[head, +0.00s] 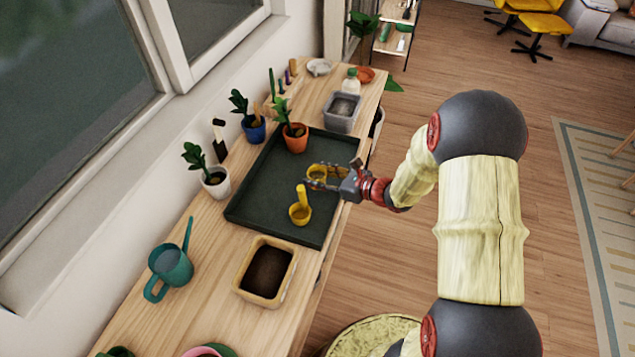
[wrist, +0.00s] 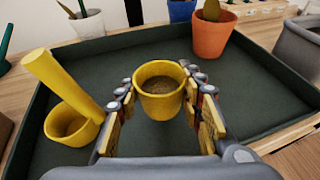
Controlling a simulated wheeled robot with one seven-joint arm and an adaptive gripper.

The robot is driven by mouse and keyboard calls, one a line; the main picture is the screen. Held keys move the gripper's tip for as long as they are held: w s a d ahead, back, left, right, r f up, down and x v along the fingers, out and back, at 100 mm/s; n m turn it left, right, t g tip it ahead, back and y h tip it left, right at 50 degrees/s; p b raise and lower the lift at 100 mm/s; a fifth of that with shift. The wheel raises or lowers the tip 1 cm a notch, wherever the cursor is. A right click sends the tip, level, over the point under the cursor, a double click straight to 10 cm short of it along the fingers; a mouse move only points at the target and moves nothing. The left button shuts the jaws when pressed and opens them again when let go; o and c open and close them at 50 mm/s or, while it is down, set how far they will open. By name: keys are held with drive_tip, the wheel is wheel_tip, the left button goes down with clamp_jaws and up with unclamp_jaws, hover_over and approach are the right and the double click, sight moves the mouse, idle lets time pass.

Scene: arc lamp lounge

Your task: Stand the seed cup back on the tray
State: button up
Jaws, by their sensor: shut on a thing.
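The seed cup (wrist: 160,103) is a small yellow cup with brown contents, upright between my fingers in the wrist view. In the head view the seed cup (head: 316,172) shows over the right part of the dark green tray (head: 262,187). My gripper (head: 320,180) reaches in from the right and is shut on the cup, with a finger on each side. The cup's base is close to the tray floor; I cannot tell whether it touches. The tray also shows in the wrist view (wrist: 235,95).
A yellow scoop (head: 300,213) with an upright handle stands on the tray, left of my gripper in the wrist view (wrist: 65,95). An orange pot (head: 295,138) stands at the tray's far side. A soil box (head: 266,272) is nearer. Bare tray lies around the cup.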

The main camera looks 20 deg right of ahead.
wheel_tip(320, 180, down, 2)
drive_tip(key=shift+b, duration=0.3)
drive_tip(key=shift+f, duration=0.2)
drive_tip(key=o, duration=1.2)
drive_tip(key=shift+r, duration=0.15)
